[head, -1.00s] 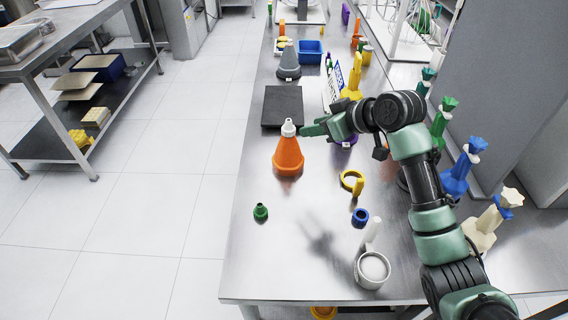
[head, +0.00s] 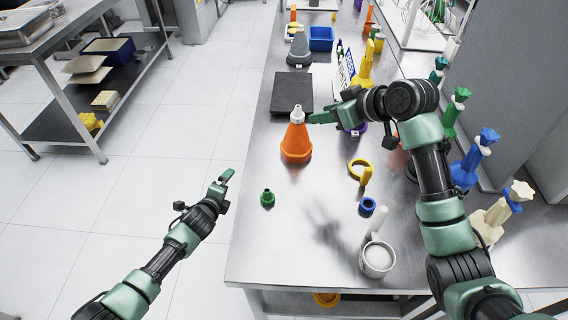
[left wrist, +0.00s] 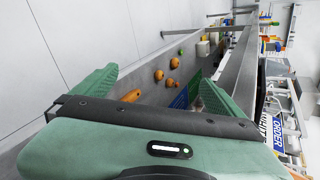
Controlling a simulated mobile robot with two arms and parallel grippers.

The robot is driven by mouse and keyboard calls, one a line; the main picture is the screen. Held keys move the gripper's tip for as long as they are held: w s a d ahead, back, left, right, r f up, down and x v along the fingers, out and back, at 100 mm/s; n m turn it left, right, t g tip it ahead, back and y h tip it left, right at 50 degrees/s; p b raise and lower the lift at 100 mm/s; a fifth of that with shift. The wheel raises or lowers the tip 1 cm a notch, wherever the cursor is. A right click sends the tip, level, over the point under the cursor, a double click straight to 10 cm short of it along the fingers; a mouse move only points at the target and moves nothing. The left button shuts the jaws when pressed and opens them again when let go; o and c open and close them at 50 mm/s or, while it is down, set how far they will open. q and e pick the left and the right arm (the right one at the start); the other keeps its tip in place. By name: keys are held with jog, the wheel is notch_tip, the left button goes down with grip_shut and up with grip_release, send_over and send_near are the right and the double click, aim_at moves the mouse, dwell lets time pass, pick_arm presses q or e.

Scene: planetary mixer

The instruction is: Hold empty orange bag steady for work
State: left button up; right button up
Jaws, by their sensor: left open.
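The orange bag (head: 296,145) stands upright, tip up, on the steel table in the head view. It is cone-shaped with a white tip (head: 297,114). My right gripper (head: 315,118) is at the upper right side of the bag, close to the white tip; its fingers look close together, but whether they grip the bag cannot be made out. My left gripper (head: 226,177) is left of the table's edge, over the floor, empty and apart from the bag. Its two green fingers stand wide apart in the left wrist view (left wrist: 155,92).
A green nozzle piece (head: 267,198) stands near the table's left edge. A dark slab (head: 292,93) lies behind the bag. Several coloured bags line the right side.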

aim_at(296, 147)
pick_arm(q)
jog(key=w+d+r+m+t+h, duration=0.1)
jog(key=w+d+r+m, duration=0.2)
jog(key=r, duration=0.4)
jog(key=w+d+r+m+t, duration=0.1)
jog(key=w+d+r+m, duration=0.2)
jog(key=r, duration=0.4)
jog(key=s+d+m, duration=0.1)
jog(key=d+m, duration=0.1)
jog(key=s+d+r+m, duration=0.1)
jog(key=d, duration=0.1)
jog(key=s+d+r+m+h, duration=0.1)
jog(key=d+m, duration=0.1)
jog(key=shift+s+d+m, duration=0.3)
jog(key=shift+s+d, duration=0.1)
jog(key=s+d+m, duration=0.1)
jog(key=d, duration=0.1)
jog(key=s+d+r+m, duration=0.1)
jog(key=s+d+m, duration=0.1)
jog(key=s+d+m+h, duration=0.1)
jog(key=s+d+m, duration=0.1)
jog(key=shift+s+d+r, duration=0.1)
jog(key=shift+d+r, duration=0.15)
jog(key=shift+d, duration=0.05)
jog(key=x, duration=1.2)
jog(key=shift+s+f, duration=0.15)
jog(key=shift+f, duration=0.1)
jog(key=c, duration=1.4)
